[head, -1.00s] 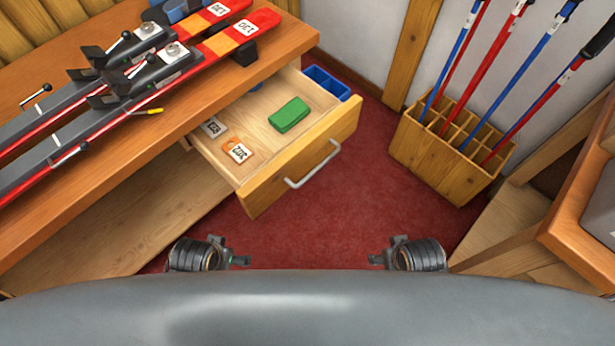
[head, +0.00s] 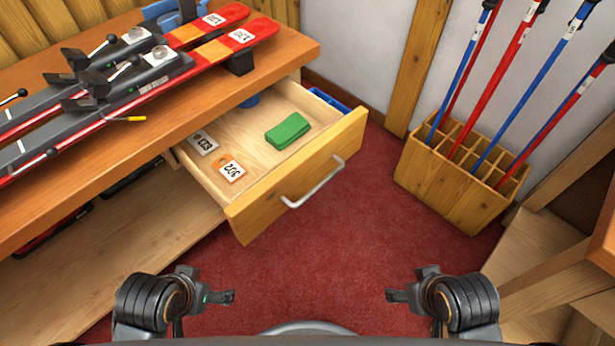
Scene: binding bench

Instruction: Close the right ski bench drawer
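The right ski bench drawer (head: 240,215) stands pulled out from under the bench top, with a metal bar handle (head: 313,186) on its wooden front. Inside lie a green block (head: 288,131), an orange tag (head: 231,170) and a grey tag (head: 202,143); a blue item is partly hidden by the bench top. My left gripper (head: 229,297) is in front of the drawer at lower left, apart from it. My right gripper (head: 391,296) is at lower right, also apart from it. Both appear empty; the small fingers do not show whether they are open or shut.
The ski bench (head: 50,205) carries a pair of red skis (head: 235,42) in clamps. A wooden pole rack (head: 450,186) with red and blue poles stands at right. A blue bin (head: 328,99) shows behind the drawer. Red carpet (head: 330,250) before the drawer is clear.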

